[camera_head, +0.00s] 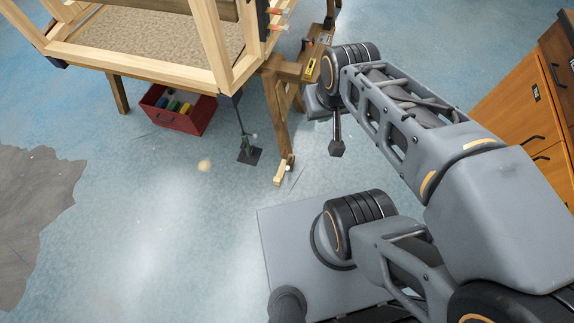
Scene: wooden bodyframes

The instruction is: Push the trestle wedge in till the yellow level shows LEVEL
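A pale wooden wedge (280,176) lies on the floor at the foot of the trestle leg (279,125). It appears to touch the leg's foot, but I cannot tell how far under it reaches. The small yellow level (311,70) lies on the trestle top; its reading is too small to make out. My gripper (337,149) points down in the air, right of the leg and apart from the wedge in the picture. Its dark end looks narrow, and nothing visible is held. I cannot tell whether the fingers are open or shut.
A wooden frame (130,70) rests above, with a jack-like stand (248,152) left of the leg. A red crate (180,121) with colored items sits behind. Orange cabinets (530,90) stand at right. The floor left of the wedge is mostly clear.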

